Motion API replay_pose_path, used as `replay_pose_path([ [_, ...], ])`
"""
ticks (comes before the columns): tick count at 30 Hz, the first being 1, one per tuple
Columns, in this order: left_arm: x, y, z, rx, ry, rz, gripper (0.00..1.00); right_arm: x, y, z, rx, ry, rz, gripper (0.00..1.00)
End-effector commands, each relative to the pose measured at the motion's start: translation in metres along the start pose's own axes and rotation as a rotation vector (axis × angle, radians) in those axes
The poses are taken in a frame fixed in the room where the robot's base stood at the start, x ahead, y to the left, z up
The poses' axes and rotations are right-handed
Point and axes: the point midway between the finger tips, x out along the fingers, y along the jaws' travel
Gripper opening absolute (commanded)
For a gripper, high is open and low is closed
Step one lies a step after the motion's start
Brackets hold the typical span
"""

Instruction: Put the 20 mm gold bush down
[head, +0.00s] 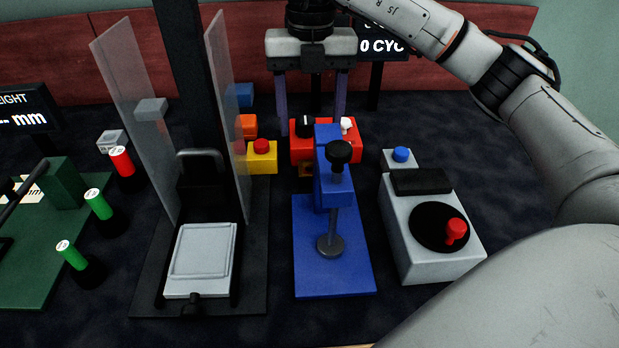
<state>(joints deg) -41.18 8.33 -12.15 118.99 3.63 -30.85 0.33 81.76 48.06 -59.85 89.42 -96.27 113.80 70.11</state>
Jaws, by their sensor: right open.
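My right gripper (311,112) comes down from the top centre, its two dark fingers set wide apart and open. No bush shows between them. The fingers reach down behind a red box (325,150) with a black knob and a white knob; their tips are partly hidden by it. My left gripper is not in view.
A blue press (333,245) stands right in front of the red box. A grey unit with a red knob (432,230) is to the right. A clear-guarded black machine (200,260) is to the left, near a yellow box with a red button (262,157). Green-capped and red-capped cylinders stand further left.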

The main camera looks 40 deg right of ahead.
Motion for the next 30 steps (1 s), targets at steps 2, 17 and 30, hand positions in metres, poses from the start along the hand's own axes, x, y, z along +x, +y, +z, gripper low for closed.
replay_pose_path([
  [2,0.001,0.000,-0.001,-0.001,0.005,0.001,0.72,0.011,-0.001,0.000,0.001,0.001,-0.002,0.61],
  [17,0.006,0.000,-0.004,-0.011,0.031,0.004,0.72,0.070,-0.002,-0.003,0.001,0.002,-0.003,0.61],
  [30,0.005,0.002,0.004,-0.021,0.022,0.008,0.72,0.097,-0.001,-0.004,0.000,0.000,0.000,0.59],
])
